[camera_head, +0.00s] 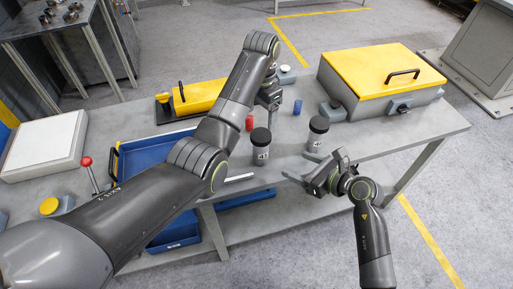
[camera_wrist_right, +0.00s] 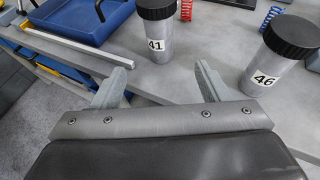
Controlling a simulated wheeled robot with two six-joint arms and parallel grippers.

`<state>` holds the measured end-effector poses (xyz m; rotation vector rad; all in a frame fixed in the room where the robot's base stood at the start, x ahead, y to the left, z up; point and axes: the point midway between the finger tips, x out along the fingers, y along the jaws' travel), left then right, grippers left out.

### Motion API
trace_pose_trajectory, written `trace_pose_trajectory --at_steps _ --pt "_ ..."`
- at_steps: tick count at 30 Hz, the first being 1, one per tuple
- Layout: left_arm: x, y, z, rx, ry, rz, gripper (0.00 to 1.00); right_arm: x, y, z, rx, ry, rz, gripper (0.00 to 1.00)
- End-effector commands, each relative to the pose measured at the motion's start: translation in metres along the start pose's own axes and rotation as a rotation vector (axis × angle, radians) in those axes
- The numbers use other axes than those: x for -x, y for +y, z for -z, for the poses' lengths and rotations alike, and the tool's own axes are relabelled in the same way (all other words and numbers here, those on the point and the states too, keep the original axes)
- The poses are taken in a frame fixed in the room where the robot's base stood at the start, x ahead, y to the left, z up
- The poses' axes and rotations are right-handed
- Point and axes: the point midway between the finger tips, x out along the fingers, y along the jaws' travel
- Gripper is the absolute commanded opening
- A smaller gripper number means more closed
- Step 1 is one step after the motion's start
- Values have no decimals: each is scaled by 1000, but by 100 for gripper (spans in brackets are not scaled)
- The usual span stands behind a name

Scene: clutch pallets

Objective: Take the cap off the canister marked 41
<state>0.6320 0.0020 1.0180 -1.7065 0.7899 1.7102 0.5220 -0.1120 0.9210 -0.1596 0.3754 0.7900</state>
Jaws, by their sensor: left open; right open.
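The canister marked 41 (camera_head: 260,153) stands upright on the grey table, its black cap (camera_head: 261,136) on top. It also shows in the right wrist view (camera_wrist_right: 158,44), cut off by the top edge. A similar capped canister marked 46 (camera_head: 315,139) stands to its right; it shows in the right wrist view (camera_wrist_right: 258,74) too. My right gripper (camera_head: 297,166) is open and empty at the table's front, its fingers (camera_wrist_right: 163,74) pointing toward the canisters and apart from both. My left gripper (camera_head: 271,102) hangs behind canister 41, open, partly hidden by its own wrist.
A red spring (camera_head: 249,123) and a blue spring (camera_head: 297,107) stand behind the canisters. A yellow-lidded box (camera_head: 380,72) is at the back right. A blue tray (camera_head: 134,160) lies left, partly behind my left arm. A pale bar lies near the front edge.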

Motion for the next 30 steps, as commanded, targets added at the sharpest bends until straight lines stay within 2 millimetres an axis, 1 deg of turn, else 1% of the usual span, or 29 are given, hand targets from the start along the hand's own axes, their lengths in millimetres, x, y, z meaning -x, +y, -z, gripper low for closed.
trace_pose_trajectory --at_steps 1,6,18,24,30 --pt "0 0 0 -1 1 0 75 -10 1 -1 -4 -3 -3 69" --pt "0 0 0 0 1 0 75 -43 1 -2 -2 -3 -3 69" --pt "0 0 0 0 1 0 75 -110 1 -2 -1 -2 -2 69" --pt "0 0 0 0 1 0 75 -136 1 -1 -2 -2 -1 69" --pt "0 0 0 0 1 0 75 -150 0 -1 -1 -2 0 69"
